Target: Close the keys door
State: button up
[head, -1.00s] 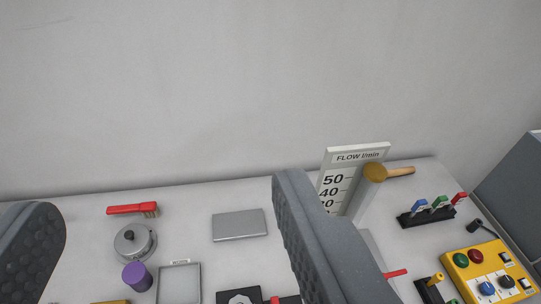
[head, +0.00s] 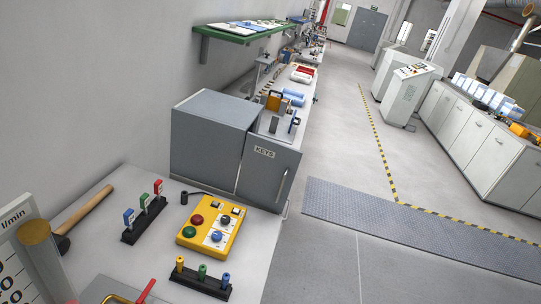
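The grey keys cabinet (head: 208,140) stands on the workbench against the wall, in the middle left of the head view. Its door (head: 262,178), labelled KEYS, appears open, sticking out to the right from the cabinet's near edge. Its labelled outer face is toward me. A light vertical handle (head: 283,186) is near the door's right, free edge. The cabinet's inside is hidden. My gripper is not in view.
A yellow button box (head: 212,228), blue, green and red switches (head: 144,216), a wooden-handled mallet (head: 84,209) and a row of plugs (head: 202,278) sit on the near bench. A green shelf (head: 247,34) hangs beyond. The floor (head: 330,245) right of the bench is clear.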

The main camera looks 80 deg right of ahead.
aim_at(269, 168)
jog(key=z, duration=1.95)
